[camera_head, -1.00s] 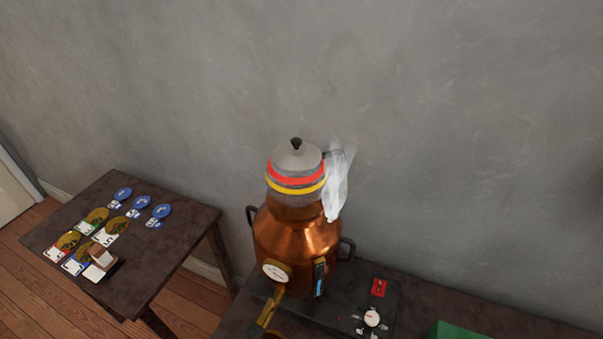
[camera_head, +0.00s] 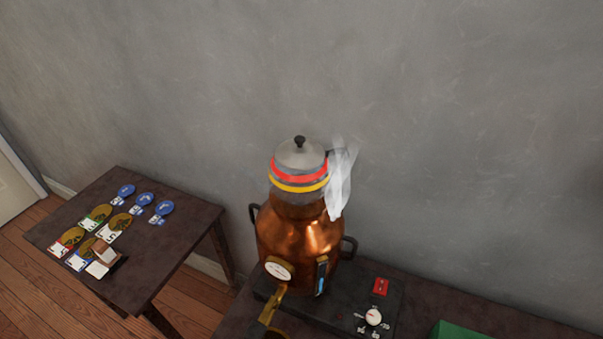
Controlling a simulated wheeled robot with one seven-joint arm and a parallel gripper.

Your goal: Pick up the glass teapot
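A teapot (camera_head: 299,177) with a grey body, a red band, a yellow band and a grey lid with a dark knob sits upright on top of a copper samovar-like vessel (camera_head: 297,240). It is the only teapot in view; I cannot tell for certain that it is glass. White steam or a pale cloth-like shape hides part of its right side. The vessel has side handles, a round gauge, a blue-marked level strip and a brass tap. My gripper is not in view.
The vessel stands on a dark base with a red switch (camera_head: 380,287) and a white dial (camera_head: 373,316), on a dark table (camera_head: 480,307). A green object (camera_head: 458,330) lies at the lower right. A side table (camera_head: 185,230) at left holds blue and gold discs and cards. A grey wall stands behind.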

